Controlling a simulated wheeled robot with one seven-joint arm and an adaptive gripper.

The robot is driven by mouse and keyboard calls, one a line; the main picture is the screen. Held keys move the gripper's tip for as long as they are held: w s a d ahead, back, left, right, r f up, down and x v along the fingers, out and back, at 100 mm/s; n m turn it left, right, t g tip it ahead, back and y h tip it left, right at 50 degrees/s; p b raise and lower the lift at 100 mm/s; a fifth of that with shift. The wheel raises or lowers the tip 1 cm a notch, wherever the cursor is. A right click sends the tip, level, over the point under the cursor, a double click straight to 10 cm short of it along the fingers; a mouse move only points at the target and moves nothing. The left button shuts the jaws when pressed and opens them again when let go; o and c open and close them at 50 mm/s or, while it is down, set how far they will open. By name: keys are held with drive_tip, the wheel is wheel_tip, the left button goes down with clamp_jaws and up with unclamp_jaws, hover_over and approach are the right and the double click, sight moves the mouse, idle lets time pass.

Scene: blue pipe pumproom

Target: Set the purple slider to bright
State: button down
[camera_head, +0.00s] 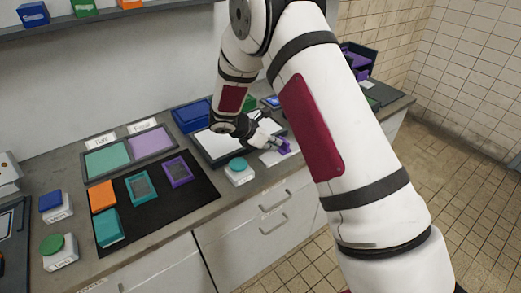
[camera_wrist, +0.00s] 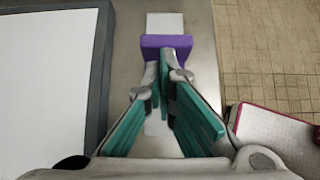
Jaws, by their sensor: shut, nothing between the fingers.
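The purple slider (camera_wrist: 168,44) sits on a white track strip (camera_wrist: 165,22) on the grey counter, toward the top of the wrist view. In the head view the purple slider (camera_head: 284,147) shows at the right end of the white base (camera_head: 268,158). My gripper (camera_wrist: 169,62) is shut and empty, with its fingertips at the slider's near side. They look close to or touching it; I cannot tell which. In the head view my gripper (camera_head: 275,142) reaches down to the slider. No bright or dark marking is readable on the track.
A dark-framed white panel (camera_head: 222,140) lies beside the track. A teal-topped button (camera_head: 238,165) stands to the left, near the counter's front edge. A black mat (camera_head: 150,205) with orange, teal and purple pieces lies farther left. My arm hides part of the right counter.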

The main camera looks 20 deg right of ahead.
sight(283, 139)
drive_tip(key=shift+w+d, duration=0.3)
drive_tip(key=shift+d, duration=0.65)
drive_tip(key=shift+w+d, duration=0.3)
drive_tip(key=shift+d, duration=0.6)
drive_tip(key=shift+r, duration=0.1)
drive_tip(key=p+v, duration=0.3)
drive_tip(key=v, duration=0.7)
drive_tip(key=shift+p, duration=0.3)
drive_tip(key=shift+a, duration=0.1)
